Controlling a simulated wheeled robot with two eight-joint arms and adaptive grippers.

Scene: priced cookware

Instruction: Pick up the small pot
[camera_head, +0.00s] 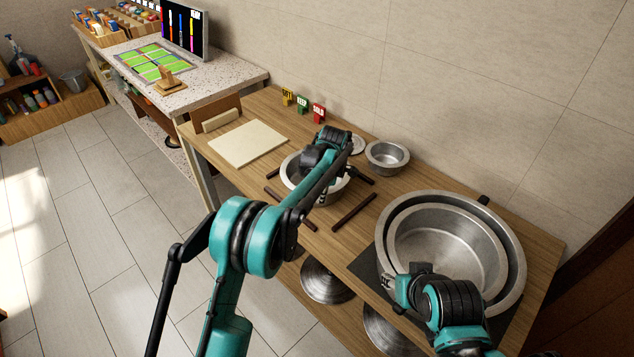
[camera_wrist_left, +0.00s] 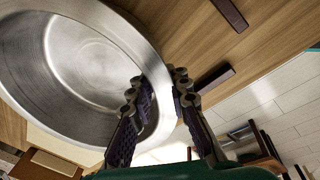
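A metal pot (camera_head: 331,190) stands on the wooden table (camera_head: 262,118), with my left arm partly over it in the head view. In the left wrist view the pot (camera_wrist_left: 80,70) fills the left side, and its rim passes between the fingers of my left gripper (camera_wrist_left: 158,88). One finger is over the inside of the wall and one is outside. The fingers stand apart with a gap at the rim. A smaller metal bowl-like pot (camera_head: 387,157) stands to the right, at the wall. My right gripper (camera_head: 395,284) is at the near-left rim of the large nested pots (camera_head: 450,247); its fingers are unclear.
Dark wooden bars (camera_head: 354,212) lie around the pot under my left arm. A pale board (camera_head: 249,144) lies left of it. Small coloured price signs (camera_head: 303,103) stand at the back. Round metal pieces (camera_head: 326,282) sit below the tabletop. A speckled counter (camera_head: 200,78) adjoins at the left.

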